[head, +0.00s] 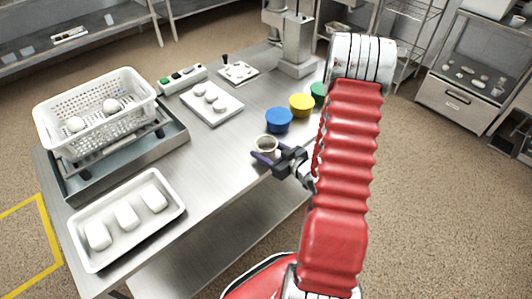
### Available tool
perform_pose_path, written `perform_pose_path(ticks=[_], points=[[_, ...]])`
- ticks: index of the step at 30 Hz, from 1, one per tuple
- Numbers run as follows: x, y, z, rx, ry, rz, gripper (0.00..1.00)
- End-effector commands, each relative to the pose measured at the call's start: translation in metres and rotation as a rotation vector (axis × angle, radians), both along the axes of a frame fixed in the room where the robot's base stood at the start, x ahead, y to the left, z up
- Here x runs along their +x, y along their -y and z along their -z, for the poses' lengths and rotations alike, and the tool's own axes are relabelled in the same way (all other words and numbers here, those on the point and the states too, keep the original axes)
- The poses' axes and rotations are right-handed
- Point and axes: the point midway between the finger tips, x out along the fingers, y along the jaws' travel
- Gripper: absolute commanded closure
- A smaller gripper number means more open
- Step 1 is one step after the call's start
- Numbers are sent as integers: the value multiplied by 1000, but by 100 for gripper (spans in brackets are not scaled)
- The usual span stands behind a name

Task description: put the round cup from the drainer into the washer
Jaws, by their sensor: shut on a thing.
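My gripper (267,156), with dark purple fingers, is shut on a small round cup (266,142) with a pale rim and greyish inside. The cup is near the front right edge of the metal table, its opening facing up. I cannot tell whether its base touches the table. A white perforated basket (60,128) stands on a grey metal tray (178,137) at the left and holds white rounded items. I cannot tell for sure which thing is the drainer or the washer.
Blue (279,121), yellow (301,105) and green (318,90) round things stand beyond the cup. A white tray (81,252) with 3 white blocks lies at the front left. A small tray (228,110) with white pieces is mid-table. The table's centre (215,155) is clear.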

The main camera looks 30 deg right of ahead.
Motion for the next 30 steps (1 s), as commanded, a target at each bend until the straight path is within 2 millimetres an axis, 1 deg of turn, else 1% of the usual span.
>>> perform_pose_path(ticks=[1,9,16,21,30], points=[[0,0,-7,-4,4,0,68],[1,1,-44,-4,5,0,68],[0,0,-71,-2,3,-1,68],[0,0,-81,-1,1,1,68],[0,0,-83,0,1,0,68]])
